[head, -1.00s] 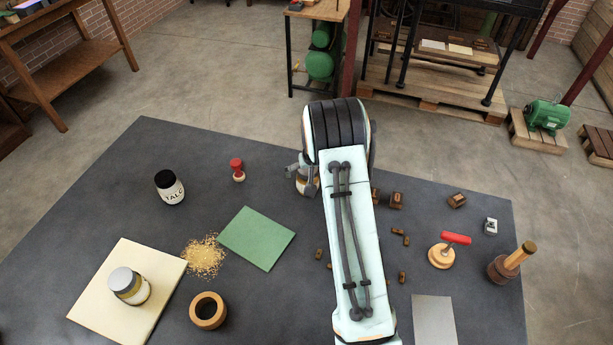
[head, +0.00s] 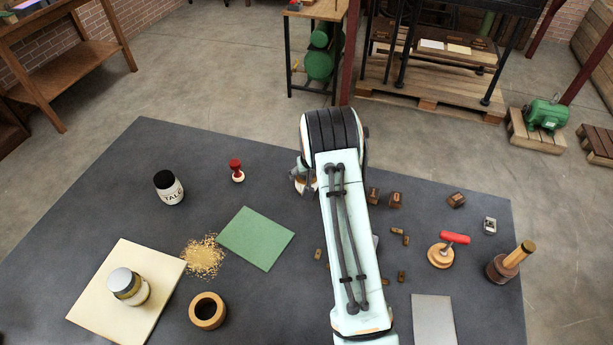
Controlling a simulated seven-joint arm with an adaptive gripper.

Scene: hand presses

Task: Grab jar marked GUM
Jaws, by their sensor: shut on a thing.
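My gripper (head: 301,174) shows only in part at the left of my wrist, which hides the rest of it. It is shut on a small pale jar (head: 306,186), mostly hidden by the gripper and arm. No lettering on this jar can be read from here. A black-lidded white jar marked TALC (head: 171,193) stands on the left of the dark table. Another jar with a grey lid (head: 130,288) stands on a cream board; its marking cannot be read.
The dark table (head: 110,200) holds a red-handled stamp (head: 236,170), a green sheet (head: 256,238), spilled grains (head: 203,257) and a wooden ring-shaped bowl (head: 207,310).

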